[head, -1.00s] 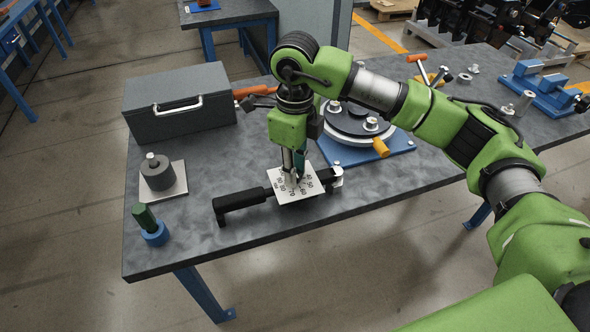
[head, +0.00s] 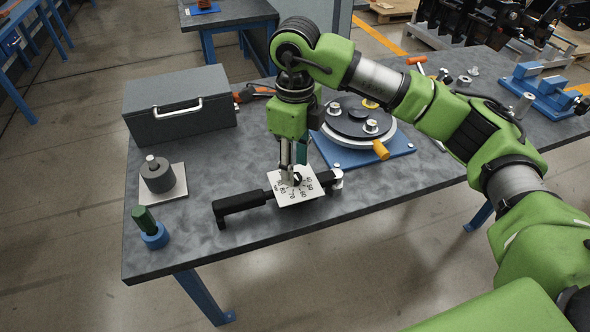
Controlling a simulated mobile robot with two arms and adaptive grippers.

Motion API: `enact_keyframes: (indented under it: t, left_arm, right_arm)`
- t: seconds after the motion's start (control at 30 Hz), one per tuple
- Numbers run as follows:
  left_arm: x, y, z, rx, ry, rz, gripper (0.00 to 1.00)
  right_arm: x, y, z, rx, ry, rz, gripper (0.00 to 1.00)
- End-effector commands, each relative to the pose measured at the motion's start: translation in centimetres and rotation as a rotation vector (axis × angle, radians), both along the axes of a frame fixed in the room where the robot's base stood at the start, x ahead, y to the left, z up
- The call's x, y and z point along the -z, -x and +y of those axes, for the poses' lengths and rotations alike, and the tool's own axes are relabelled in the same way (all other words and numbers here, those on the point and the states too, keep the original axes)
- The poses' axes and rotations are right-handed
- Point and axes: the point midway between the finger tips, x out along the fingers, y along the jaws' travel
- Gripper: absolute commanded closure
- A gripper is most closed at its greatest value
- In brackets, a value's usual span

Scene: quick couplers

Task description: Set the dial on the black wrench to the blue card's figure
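The black wrench (head: 240,203) lies along the front of the grey table, its bent end at left. It carries a white dial plate (head: 284,198) with printed figures, among them 40 to 90, and a small black knob (head: 297,179). Which figure the knob points at is too small to tell. My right gripper (head: 293,170) points down just above the knob, its two fingers apart with nothing seen between them. The fingers partly hide the plate's back edge. I cannot make out a blue card. My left gripper is not in view.
A grey toolbox (head: 178,105) stands at the back left, with a weight on a plate (head: 177,189) and a green-handled piece in a blue ring (head: 155,236) before it. A round turntable (head: 357,122) on a blue base is behind the wrench. A blue fixture (head: 545,92) stands far right.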

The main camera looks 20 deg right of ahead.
Motion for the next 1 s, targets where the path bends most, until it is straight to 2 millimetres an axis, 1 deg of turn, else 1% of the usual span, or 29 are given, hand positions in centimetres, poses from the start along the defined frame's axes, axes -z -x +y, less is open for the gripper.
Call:
enact_keyframes:
  t: [0.03,0.2,0.3,0.4,0.5,0.6,1.0]
  left_arm:
    - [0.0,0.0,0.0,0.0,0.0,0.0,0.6]
    - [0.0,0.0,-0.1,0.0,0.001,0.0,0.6]
    - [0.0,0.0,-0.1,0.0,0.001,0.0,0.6]
    - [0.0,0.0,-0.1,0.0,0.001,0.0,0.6]
    - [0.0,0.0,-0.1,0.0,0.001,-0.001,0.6]
    - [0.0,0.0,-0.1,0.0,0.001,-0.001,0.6]
    - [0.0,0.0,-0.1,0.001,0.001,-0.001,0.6]
  right_arm:
    - [-1.3,-0.1,0.0,0.0,-0.001,-0.004,0.62]
    - [-5.0,-0.1,0.0,0.0,-0.001,-0.005,0.62]
    - [-6.9,-0.1,0.0,0.0,0.0,-0.004,0.62]
    - [-8.3,-0.1,0.0,0.0,0.001,-0.004,0.62]
    - [-9.1,0.0,0.0,0.0,0.0,-0.001,0.62]
    - [-9.4,0.0,0.0,0.0,0.0,-0.001,0.62]
    - [-9.4,0.0,0.0,0.0,0.0,0.0,0.62]
